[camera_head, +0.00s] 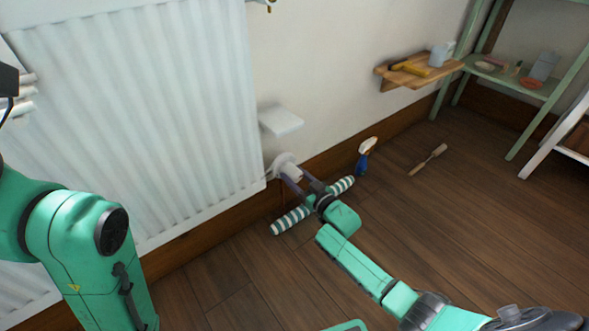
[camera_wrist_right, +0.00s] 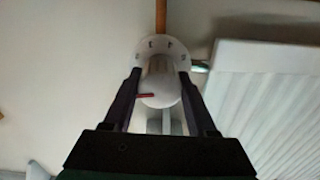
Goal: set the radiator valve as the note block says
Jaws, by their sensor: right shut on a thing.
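The white radiator valve (camera_head: 284,162) sits at the lower right corner of the radiator. It also shows in the right wrist view as a round knob (camera_wrist_right: 160,88) with a red pointer mark on its left side. Behind the knob is a pale ring (camera_wrist_right: 162,45) with small dark marks, too small to read. My right gripper (camera_head: 291,177) is shut on the knob, one finger on each side (camera_wrist_right: 159,86). I cannot make out a note block with readable text.
The white radiator (camera_head: 140,110) fills the left. A small white ledge (camera_head: 281,121) juts above the valve. A striped roll (camera_head: 290,220) lies below my right gripper. A spray bottle (camera_head: 364,157) and a wooden-handled tool (camera_head: 428,159) are on the floor. A wooden shelf (camera_head: 390,82) is beyond.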

